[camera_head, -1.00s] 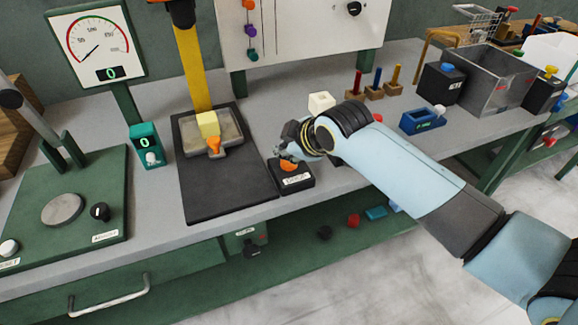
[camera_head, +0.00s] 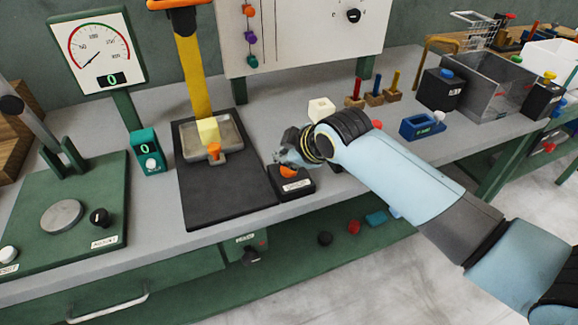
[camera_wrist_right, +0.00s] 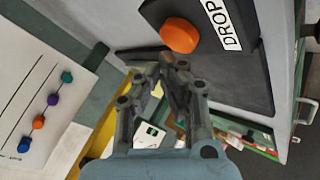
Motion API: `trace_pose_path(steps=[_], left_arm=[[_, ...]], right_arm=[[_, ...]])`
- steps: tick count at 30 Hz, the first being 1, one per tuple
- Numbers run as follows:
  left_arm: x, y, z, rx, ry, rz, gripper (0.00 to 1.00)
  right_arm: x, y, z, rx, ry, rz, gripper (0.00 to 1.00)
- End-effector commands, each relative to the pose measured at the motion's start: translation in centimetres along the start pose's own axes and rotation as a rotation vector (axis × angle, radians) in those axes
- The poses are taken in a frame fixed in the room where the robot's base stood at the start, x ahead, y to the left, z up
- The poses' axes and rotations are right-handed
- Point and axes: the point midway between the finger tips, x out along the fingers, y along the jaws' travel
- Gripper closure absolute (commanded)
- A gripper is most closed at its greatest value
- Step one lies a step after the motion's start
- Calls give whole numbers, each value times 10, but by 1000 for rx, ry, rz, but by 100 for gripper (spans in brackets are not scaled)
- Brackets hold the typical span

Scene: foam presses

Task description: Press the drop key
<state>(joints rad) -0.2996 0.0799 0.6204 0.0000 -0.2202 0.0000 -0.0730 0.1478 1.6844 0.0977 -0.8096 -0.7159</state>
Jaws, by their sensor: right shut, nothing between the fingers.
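The drop key is an orange round button (camera_head: 289,172) on a small black box (camera_head: 296,188) with a white label, at the front of the bench. In the right wrist view the orange button (camera_wrist_right: 181,35) is close up, and the label (camera_wrist_right: 222,22) reads DROP. My right gripper (camera_head: 281,158) is shut and empty, just behind and left of the button in the head view. Its fingertips (camera_wrist_right: 175,64) show just below the button in the wrist view; I cannot tell the exact gap. The button's top shows uncovered there. My left gripper is not in view.
Left of the key, a black base (camera_head: 230,200) carries a yellow column and a tray with a yellow block (camera_head: 208,130). A white cube (camera_head: 321,109) and a blue holder (camera_head: 422,125) stand to the right.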

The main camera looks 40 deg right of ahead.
Motion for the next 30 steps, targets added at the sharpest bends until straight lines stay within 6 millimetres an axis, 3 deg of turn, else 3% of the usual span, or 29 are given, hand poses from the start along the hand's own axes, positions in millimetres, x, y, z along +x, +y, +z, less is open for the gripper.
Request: trace_pose_path(steps=[30], left_arm=[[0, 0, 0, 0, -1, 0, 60]], right_arm=[[6, -4, 4, 0, 0, 0, 100]])
